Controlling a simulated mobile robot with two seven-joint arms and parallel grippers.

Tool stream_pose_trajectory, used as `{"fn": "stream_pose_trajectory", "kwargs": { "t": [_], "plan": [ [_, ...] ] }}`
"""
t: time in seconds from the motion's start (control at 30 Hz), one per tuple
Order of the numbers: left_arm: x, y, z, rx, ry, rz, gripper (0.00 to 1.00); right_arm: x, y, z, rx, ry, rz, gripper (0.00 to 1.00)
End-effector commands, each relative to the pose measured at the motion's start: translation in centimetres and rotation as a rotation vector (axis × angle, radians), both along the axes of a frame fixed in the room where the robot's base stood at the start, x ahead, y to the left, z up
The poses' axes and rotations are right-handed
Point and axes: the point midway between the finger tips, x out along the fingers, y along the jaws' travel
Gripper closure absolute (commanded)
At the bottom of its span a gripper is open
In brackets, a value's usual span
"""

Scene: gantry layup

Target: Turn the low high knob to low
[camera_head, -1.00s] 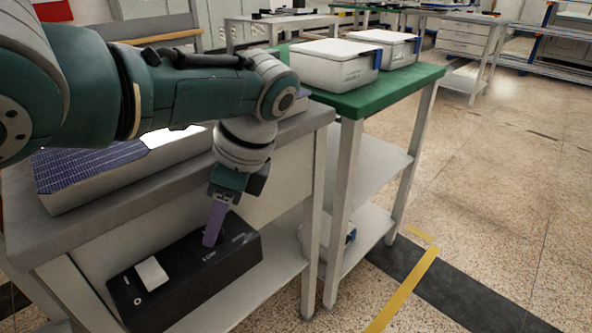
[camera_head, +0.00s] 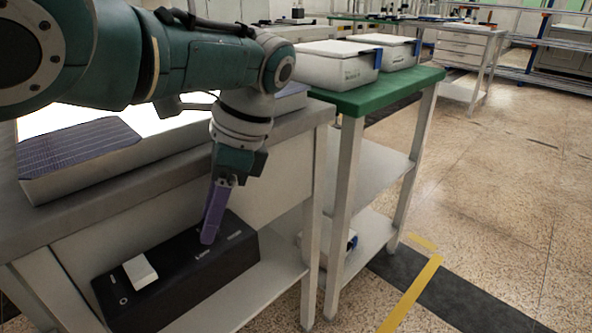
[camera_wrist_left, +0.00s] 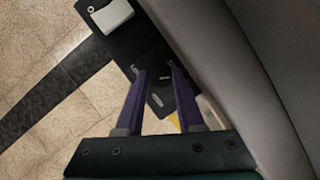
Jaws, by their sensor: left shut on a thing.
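A black control box (camera_head: 178,285) sits on the lower shelf of the near bench, with white printed labels on its top. My left gripper (camera_head: 207,240) reaches down to the box with its purple fingers. In the left wrist view the same gripper (camera_wrist_left: 157,74) has its two fingertips close to the box's top, one on each side of a small dark knob (camera_wrist_left: 153,72). It is shut on that knob. The knob's pointer and setting are too dark to read. My right gripper is not in view.
A white rocker switch (camera_head: 140,271) is on the left part of the box. The bench top (camera_head: 165,178) overhangs the shelf and carries a solar panel (camera_head: 75,155). A green table (camera_head: 385,93) with two white lidded bins stands to the right. Open floor lies further right.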

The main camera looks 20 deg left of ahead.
Motion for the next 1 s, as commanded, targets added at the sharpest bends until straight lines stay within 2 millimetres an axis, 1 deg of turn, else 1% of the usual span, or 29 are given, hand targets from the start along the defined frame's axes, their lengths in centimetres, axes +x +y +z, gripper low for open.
{"fn": "stream_pose_trajectory", "kwargs": {
  "t": [0.07,0.1,0.33,0.83,0.93,1.0],
  "plan": [
    [0.0,0.0,-0.1,0.001,0.001,0.000,1.00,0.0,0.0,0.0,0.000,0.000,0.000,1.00],
    [0.0,0.0,-0.1,0.001,0.001,0.000,0.60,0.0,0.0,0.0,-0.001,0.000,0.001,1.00],
    [0.0,0.0,0.0,0.001,0.001,-0.001,0.34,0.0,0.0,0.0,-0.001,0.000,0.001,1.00],
    [0.1,0.1,0.1,0.002,-0.002,-0.007,0.33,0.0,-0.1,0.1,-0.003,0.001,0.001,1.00],
    [0.0,0.1,0.4,0.003,-0.002,-0.042,0.33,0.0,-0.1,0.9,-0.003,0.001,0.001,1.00],
    [-0.1,0.1,0.6,0.004,0.000,-0.098,0.33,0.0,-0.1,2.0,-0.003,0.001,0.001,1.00]
  ]
}}
